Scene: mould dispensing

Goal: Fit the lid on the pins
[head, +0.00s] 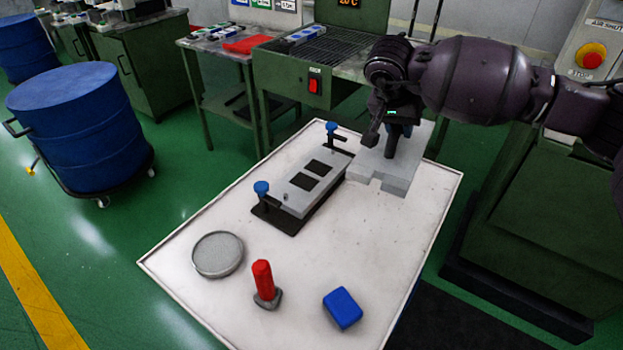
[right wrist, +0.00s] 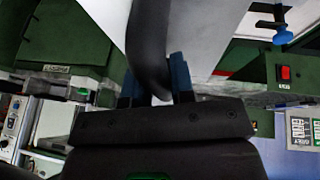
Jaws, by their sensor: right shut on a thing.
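The lid (head: 381,177) is a light grey slab with a notch in its near edge. My right gripper (head: 398,135) is above it, shut on its dark upright handle. In the right wrist view the blue fingers (right wrist: 155,88) close around the dark handle (right wrist: 148,45), with the grey lid (right wrist: 205,25) beyond. The lid is just right of the grey mould (head: 300,196), which has two dark rectangular recesses. I cannot tell whether the lid touches the table. The pins are too small to make out clearly. My left gripper is not in view.
Blue-knobbed clamps stand at the mould's near end (head: 262,189) and far end (head: 332,129). On the white table (head: 210,305) are a round grey dish (head: 217,254), a red-handled tool (head: 263,280) and a blue block (head: 343,308).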

